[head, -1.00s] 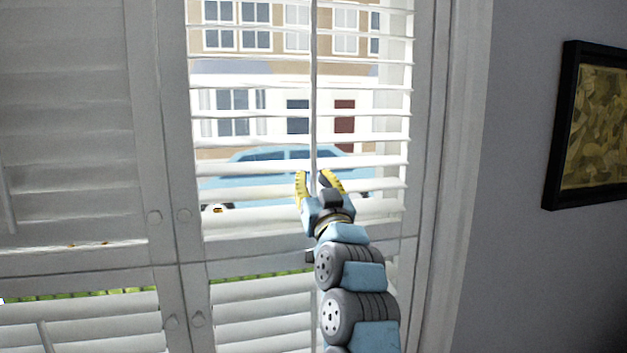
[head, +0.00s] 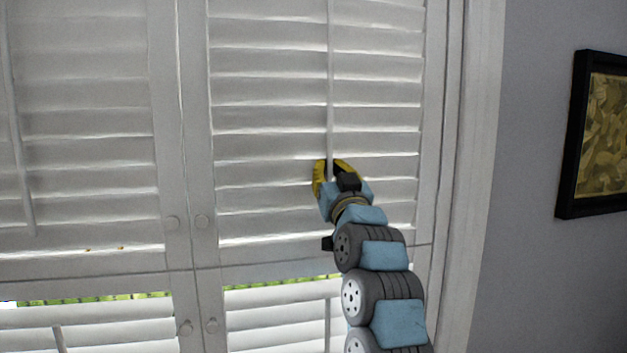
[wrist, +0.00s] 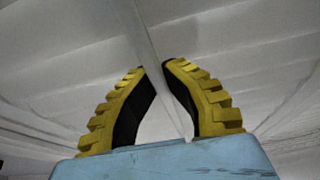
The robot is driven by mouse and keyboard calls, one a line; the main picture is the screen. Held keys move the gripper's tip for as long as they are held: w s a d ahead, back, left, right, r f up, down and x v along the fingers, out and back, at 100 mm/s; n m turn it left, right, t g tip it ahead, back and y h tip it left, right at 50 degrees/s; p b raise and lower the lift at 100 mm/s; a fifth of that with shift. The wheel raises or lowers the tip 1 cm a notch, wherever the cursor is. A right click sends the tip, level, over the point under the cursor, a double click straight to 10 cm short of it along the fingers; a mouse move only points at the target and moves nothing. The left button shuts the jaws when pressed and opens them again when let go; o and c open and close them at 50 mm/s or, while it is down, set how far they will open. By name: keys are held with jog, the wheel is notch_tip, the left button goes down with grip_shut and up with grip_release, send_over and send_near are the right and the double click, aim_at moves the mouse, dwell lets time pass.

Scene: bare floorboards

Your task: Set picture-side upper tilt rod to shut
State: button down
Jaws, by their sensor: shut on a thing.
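The picture-side upper tilt rod (head: 330,80) is a thin white vertical bar on the upper right shutter panel (head: 270,120). The slats of that panel lie flat and overlapped, with no street view between them. My gripper (head: 333,166) is shut on the rod near its lower part. In the wrist view, the rod (wrist: 140,35) runs down between the yellow-and-black fingers (wrist: 154,70), which close around it.
The upper left panel (head: 85,130) is also closed, with its own rod (head: 18,150). Round knobs (head: 202,222) sit on the middle stiles. Lower panels (head: 280,315) show green at their tops. A framed picture (head: 595,140) hangs on the right wall.

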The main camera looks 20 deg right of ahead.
jog(key=shift+a+r, duration=0.1)
jog(key=shift+r, duration=0.1)
jog(key=c, duration=1.1)
grip_release()
jog(key=shift+r, duration=0.15)
jog(key=shift+s+f, duration=0.55)
jog(key=shift+s, duration=0.15)
jog(key=shift+v, duration=5.2)
